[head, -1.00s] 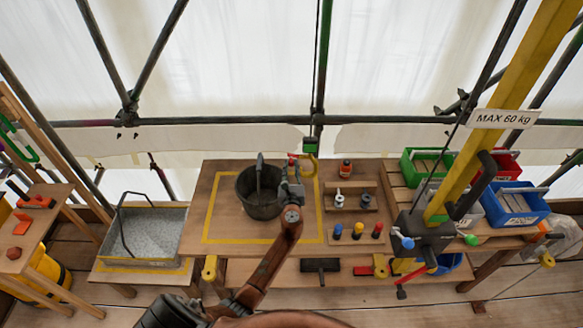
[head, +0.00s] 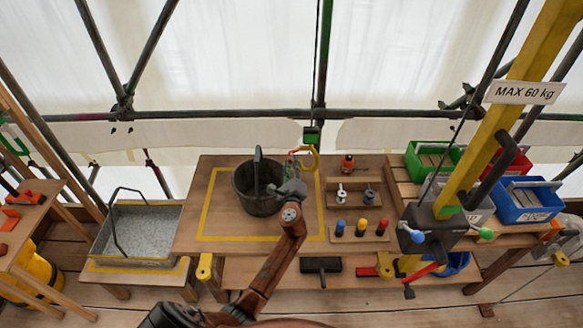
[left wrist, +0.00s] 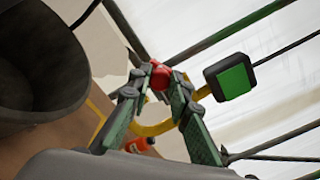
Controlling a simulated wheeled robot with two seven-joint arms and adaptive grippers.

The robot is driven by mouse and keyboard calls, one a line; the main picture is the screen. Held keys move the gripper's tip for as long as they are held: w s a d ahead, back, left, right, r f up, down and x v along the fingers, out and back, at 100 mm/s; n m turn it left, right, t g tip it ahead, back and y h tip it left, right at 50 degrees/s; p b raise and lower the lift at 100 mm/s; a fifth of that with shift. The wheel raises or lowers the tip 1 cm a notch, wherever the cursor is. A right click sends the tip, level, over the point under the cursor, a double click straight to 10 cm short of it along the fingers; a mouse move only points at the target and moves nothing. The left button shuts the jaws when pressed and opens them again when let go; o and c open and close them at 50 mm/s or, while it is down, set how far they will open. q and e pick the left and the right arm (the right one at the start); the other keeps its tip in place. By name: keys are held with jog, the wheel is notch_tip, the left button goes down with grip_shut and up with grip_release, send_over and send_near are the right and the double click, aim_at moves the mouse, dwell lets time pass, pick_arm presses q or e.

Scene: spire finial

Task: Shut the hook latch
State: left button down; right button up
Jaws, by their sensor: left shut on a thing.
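A yellow hook (head: 314,158) hangs below a green-faced block (head: 312,133) behind the table, right of the black bucket (head: 257,192). In the left wrist view the hook (left wrist: 155,129) curves behind my fingers, and a red knob (left wrist: 160,77) shows at its top. My left gripper (left wrist: 155,82) has its green-grey fingertips drawn together at the red knob, shut on it. In the head view the gripper (head: 292,163) reaches up to the hook, beside the bucket's right rim. Whether the latch closes the hook's mouth is hidden by the fingers. My right gripper is not in view.
An orange bottle (head: 348,164) and a rack with coloured pegs (head: 362,228) stand to the right. A yellow hoist post (head: 490,150) rises further right. A grey tray (head: 140,228) is at the left.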

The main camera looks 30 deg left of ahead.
pick_arm(q)
jog(key=shift+w+d+f+n+b, duration=0.3)
jog(key=shift+d+f+n+b, duration=0.15)
jog(key=shift+n+b, duration=1.4)
jog(key=shift+w+d+f+n+b, duration=0.3)
jog(key=shift+d+n+b, duration=0.3)
jog(key=shift+n+b, duration=1.3)
jog(key=shift+w+d+f+n+b, duration=0.4)
jog(key=shift+n+b, duration=0.85)
jog(key=shift+n, duration=1.2)
jog(key=shift+s+d, duration=0.1)
